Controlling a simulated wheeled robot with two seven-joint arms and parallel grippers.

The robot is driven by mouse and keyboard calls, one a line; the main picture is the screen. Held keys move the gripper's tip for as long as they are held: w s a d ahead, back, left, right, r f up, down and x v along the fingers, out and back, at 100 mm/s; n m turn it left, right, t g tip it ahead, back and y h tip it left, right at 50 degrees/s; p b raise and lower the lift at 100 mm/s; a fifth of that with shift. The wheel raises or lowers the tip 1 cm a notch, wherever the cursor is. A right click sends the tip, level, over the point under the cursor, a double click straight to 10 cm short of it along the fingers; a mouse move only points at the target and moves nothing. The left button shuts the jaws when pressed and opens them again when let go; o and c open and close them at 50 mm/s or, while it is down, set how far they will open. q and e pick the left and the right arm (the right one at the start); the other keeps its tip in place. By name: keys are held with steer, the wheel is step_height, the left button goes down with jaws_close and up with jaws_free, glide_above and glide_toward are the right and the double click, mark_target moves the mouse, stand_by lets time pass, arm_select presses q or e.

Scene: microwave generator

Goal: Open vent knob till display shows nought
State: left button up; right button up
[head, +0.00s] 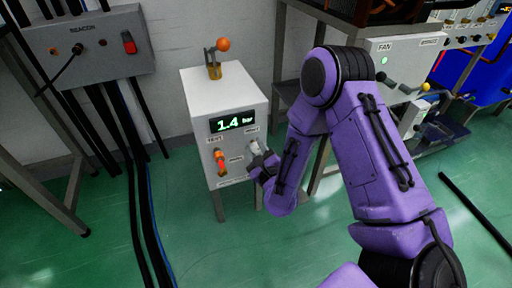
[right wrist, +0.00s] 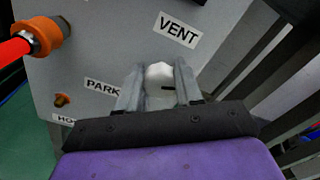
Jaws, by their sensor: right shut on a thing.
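The white cabinet (head: 225,97) stands at the middle of the head view. Its display (head: 233,122) reads 1.4 bar in green. My right gripper (head: 258,152) is at the cabinet's front, right of centre, below the display. In the right wrist view, my right gripper (right wrist: 160,92) is shut on a pale knob (right wrist: 159,72), with one finger on each side of it. The VENT label (right wrist: 178,30) is just above and right of the knob. A dark mark shows on the knob. My left gripper is not in view.
An orange-and-red lever (head: 221,160) is on the cabinet front, left of the knob. An orange-ball lever (head: 222,45) stands on top. A grey BEACON box (head: 90,48) hangs at left, with black cables below. A FAN panel (head: 405,60) is at right.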

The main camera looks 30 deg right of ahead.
steer(key=n+p, duration=0.1)
steer(key=n, duration=0.5)
steer(key=shift+a+n+p, duration=0.1)
steer(key=shift+n+p, duration=0.2)
steer(key=n+p, duration=0.1)
steer(key=n, duration=0.4)
steer(key=shift+f+n, duration=0.1)
steer(key=shift+n, duration=0.2)
steer(key=shift+a, duration=0.1)
steer(key=o, duration=1)
steer(key=shift+o, duration=0.2)
steer(key=shift+s, duration=0.1)
steer(key=p+v, duration=0.1)
steer(key=v, duration=0.9)
steer(key=shift+s, duration=0.2)
